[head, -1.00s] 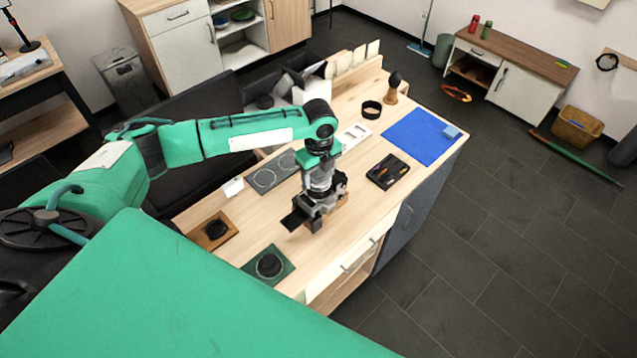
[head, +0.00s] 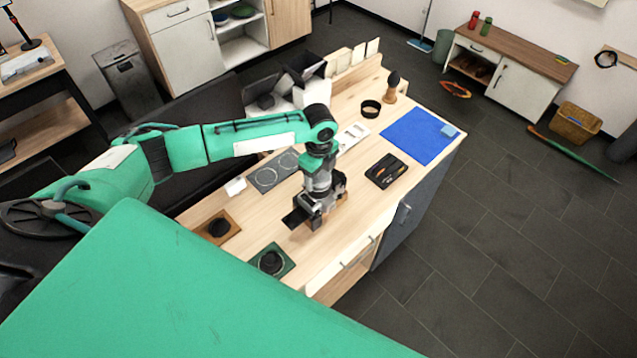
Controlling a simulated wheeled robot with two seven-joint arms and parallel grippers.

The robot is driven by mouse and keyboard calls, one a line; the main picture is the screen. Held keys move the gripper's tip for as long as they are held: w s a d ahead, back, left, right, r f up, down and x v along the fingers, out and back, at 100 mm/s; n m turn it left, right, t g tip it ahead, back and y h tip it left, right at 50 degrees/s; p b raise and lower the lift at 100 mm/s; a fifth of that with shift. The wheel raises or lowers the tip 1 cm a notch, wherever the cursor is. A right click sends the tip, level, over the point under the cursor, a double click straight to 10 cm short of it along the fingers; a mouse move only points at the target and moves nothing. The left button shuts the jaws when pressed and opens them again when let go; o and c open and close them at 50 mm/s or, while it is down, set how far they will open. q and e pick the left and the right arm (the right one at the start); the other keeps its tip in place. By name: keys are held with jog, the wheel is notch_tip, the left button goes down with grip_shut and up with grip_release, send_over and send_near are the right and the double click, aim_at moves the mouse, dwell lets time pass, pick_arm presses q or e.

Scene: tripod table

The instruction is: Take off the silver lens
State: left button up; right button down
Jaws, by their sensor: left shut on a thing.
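My left gripper (head: 316,212) points down at the middle of the table, near its front edge. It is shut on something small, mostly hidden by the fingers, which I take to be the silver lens. A flat dark piece (head: 296,217) shows just left of the fingers, and a bit of brown wood shows on their right. I cannot tell whether the lens is still joined to what is under it. A round black part lies on a green mat (head: 286,272), and another on a brown mat (head: 232,236). My right gripper is not in view.
A grey board with two rings (head: 262,185) lies behind the gripper. A black tray (head: 386,171), a black ring (head: 370,108), a brush on a stand (head: 391,92) and a blue cloth (head: 410,140) are to the right. Bare wood (head: 270,225) lies left of the gripper.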

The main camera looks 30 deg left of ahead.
pick_arm(q)
jog(key=shift+r+n+p, duration=0.15)
jog(key=shift+n+p, duration=0.25)
jog(key=shift+p, duration=0.1)
jog(key=shift+n, duration=1.1)
jog(key=shift+n, duration=1.5)
jog(key=n, duration=0.3)
